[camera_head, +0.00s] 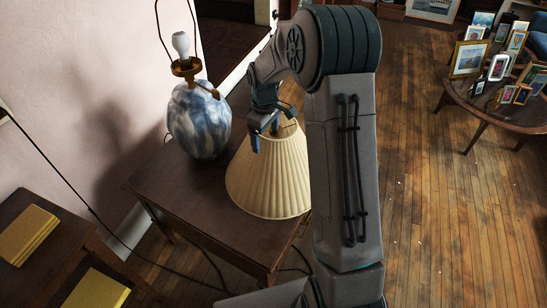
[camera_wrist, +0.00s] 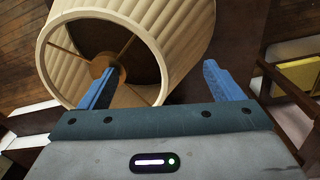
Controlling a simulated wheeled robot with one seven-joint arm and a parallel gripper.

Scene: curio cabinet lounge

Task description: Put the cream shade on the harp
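The cream pleated shade (camera_head: 268,180) stands upright on the brown side table (camera_head: 165,190), wide end down. My gripper (camera_head: 265,132) is above its upper rim, pointing down. In the wrist view, the shade (camera_wrist: 185,45) shows its open top ring and brass spokes. My gripper (camera_wrist: 165,85) is open there, one blue finger over the ring's opening and the other outside the rim. Whether either finger touches the shade cannot be told. The harp (camera_head: 158,30) is a thin wire loop around a white bulb (camera_head: 181,44), on the blue and white lamp base (camera_head: 199,122) at the table's back left.
A wall stands close behind the lamp. A low table (camera_head: 505,112) with several picture frames is at the far right. Yellow books (camera_head: 28,233) lie on dark furniture at the left. Cords run over the floor near the table. Wooden floor is clear at the right.

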